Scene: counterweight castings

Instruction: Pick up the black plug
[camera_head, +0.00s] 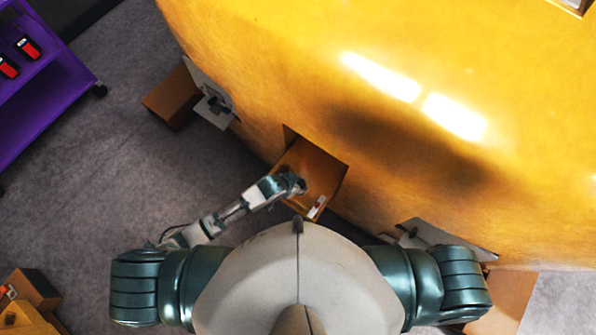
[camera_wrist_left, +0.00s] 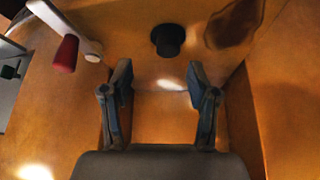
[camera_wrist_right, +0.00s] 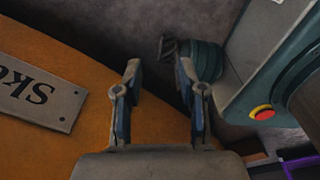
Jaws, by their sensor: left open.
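The black plug (camera_wrist_left: 168,40) is a short dark cylinder in the orange recess, seen in the left wrist view just beyond my left gripper's fingertips. My left gripper (camera_wrist_left: 158,82) is open, with nothing between its fingers, and apart from the plug. In the head view my left gripper (camera_head: 299,186) reaches into the box-like orange recess (camera_head: 318,163); I cannot make out the plug there. My right gripper (camera_wrist_right: 160,75) is open and empty in the right wrist view. It is not seen in the head view.
A white lever with a red knob (camera_wrist_left: 66,54) sits left of the plug. A large yellow curved body (camera_head: 300,75) fills the upper right of the head view. A purple cart (camera_head: 45,95) stands at the left.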

